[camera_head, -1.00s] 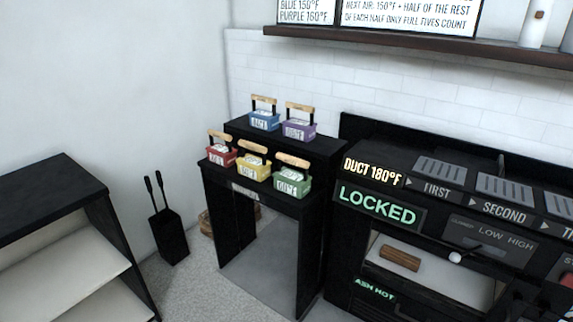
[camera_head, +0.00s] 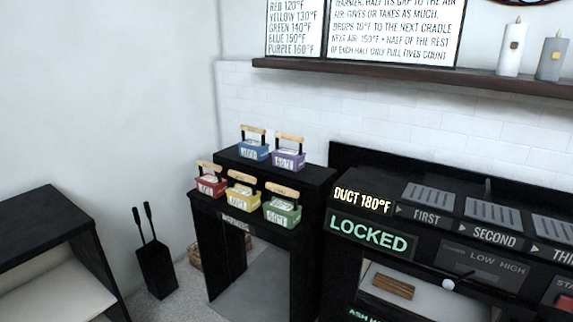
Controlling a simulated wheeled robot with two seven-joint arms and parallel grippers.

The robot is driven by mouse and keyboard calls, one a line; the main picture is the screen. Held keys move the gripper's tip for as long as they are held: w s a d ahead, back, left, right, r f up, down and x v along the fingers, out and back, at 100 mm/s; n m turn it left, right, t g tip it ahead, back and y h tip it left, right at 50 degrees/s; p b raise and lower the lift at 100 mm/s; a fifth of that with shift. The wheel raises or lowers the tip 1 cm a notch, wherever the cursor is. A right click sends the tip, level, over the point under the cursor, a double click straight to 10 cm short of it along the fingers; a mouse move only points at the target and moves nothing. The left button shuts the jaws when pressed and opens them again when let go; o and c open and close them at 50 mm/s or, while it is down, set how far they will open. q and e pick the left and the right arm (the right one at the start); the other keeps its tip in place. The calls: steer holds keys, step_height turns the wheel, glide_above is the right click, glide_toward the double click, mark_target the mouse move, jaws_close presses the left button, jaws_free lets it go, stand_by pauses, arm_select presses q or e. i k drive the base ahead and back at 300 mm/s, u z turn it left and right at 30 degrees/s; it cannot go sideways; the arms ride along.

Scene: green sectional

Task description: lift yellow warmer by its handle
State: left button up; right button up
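The yellow warmer (camera_head: 243,197) is a small box with a pale wooden handle (camera_head: 243,176) arched over its top. It stands on the front, lower step of a black stand (camera_head: 263,226), between the red warmer (camera_head: 209,186) on its left and the green warmer (camera_head: 282,210) on its right. The label on its front is too small to read surely. Neither of my grippers shows in the head view.
A blue warmer (camera_head: 253,150) and a purple warmer (camera_head: 288,159) stand on the higher step behind. A black machine (camera_head: 400,207) with "DUCT 180°F" and "LOCKED" signs is at right. A black shelf (camera_head: 45,225) and tool holder (camera_head: 156,268) are at left.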

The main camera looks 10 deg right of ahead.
mark_target(248, 199)
steer(key=z, duration=0.25)
steer(key=i, duration=1.3)
steer(key=u, duration=0.75)
steer(key=i, duration=0.7)
steer(key=u, duration=0.5)
